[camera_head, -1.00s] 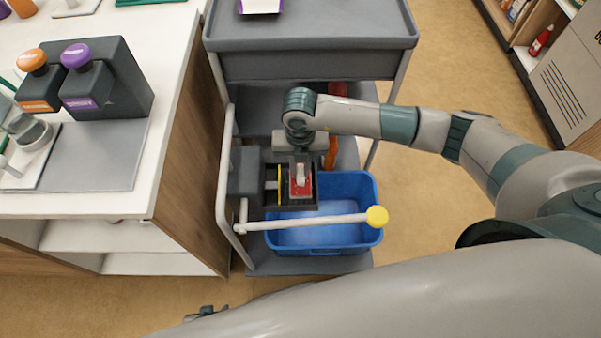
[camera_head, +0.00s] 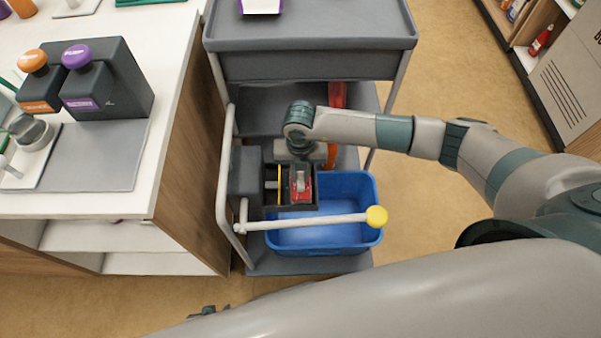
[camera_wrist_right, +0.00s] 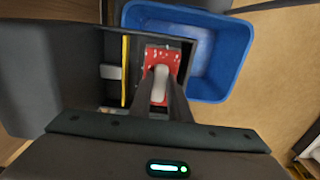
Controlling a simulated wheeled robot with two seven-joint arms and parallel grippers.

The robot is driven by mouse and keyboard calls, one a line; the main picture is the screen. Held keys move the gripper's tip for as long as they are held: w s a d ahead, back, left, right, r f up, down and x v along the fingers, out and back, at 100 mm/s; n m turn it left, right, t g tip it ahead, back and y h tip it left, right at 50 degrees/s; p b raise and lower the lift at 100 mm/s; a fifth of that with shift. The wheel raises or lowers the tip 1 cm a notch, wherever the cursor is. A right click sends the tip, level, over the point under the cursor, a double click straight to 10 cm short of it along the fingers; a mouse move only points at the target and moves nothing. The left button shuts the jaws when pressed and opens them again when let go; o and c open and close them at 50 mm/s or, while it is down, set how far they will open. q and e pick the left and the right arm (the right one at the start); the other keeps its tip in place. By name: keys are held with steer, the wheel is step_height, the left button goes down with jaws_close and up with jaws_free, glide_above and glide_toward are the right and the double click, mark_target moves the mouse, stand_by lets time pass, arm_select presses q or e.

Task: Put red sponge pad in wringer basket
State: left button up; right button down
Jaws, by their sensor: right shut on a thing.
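The red sponge pad (camera_head: 301,187), with a pale grip on top, is held by my right gripper (camera_head: 299,178). It shows flat and red in the right wrist view (camera_wrist_right: 161,60), with the gripper (camera_wrist_right: 161,88) shut on its grip. The dark wringer basket (camera_head: 291,208) is at the left of the blue bucket, and its wall shows in the right wrist view (camera_wrist_right: 187,48). The pad lies within the basket's outline, right of a yellow bar (camera_wrist_right: 125,70); whether it touches the floor is unclear. My left gripper (camera_head: 207,312) barely shows at the bottom edge, its jaws unclear.
The blue bucket (camera_head: 352,181) stands on the grey cart's lower shelf (camera_head: 310,264). The cart's upper tray (camera_head: 330,28) is above, and a counter (camera_head: 175,120) is at left.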

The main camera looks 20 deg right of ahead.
mark_target(301, 176)
arm_select(q)
steer(key=shift+f, duration=0.1)
arm_select(e)
steer(key=shift+f, duration=0.15)
